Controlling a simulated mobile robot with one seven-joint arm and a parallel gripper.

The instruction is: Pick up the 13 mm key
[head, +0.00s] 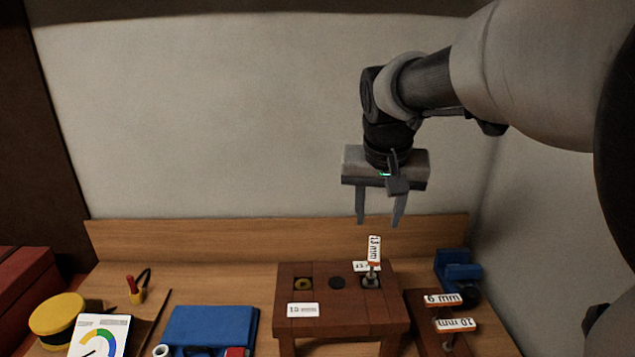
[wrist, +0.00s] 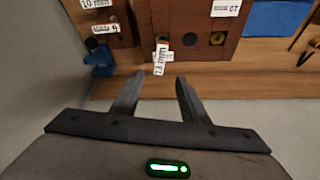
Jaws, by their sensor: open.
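The 13 mm key (head: 374,252) stands upright in the right-hand hole of a small brown wooden stand, its white, orange-edged label facing out. In the wrist view the key's label (wrist: 161,58) shows just beyond the fingers, roughly in line with the gap between them. My gripper (head: 379,222) is open and empty, above the stand and a little above the key's top. Its two fingers (wrist: 157,80) also show in the wrist view, apart from the key.
The brown stand (head: 318,325) has two more holes and a white label. Keys marked 9 mm or 6 mm (head: 443,299) and 10 mm (head: 455,324) are at right. A blue vise-like object (head: 457,268) is behind them. A blue mat (head: 208,330) lies left; a wall stands behind.

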